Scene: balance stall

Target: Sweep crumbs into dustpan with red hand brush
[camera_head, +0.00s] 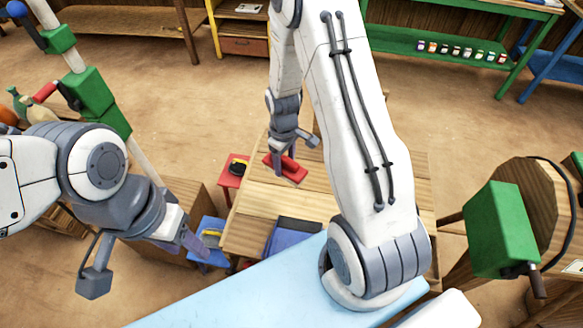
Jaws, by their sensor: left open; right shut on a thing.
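A red hand brush (290,168) is on the wooden table (262,205), near its far part. My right gripper (279,163) is shut on the brush from above. A blue and dark grey object (290,238), which looks like the dustpan, lies at the near edge of the table, partly cut off by the light blue surface in front. My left gripper (196,243) is open and empty, left of the table. I cannot make out any crumbs; my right arm hides part of the tabletop.
A red stool (230,181) with a yellow and black item (239,166) stands left of the table. A blue stool (207,255) with a yellow and grey item (211,237) is beside my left gripper. Open floor lies behind the table.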

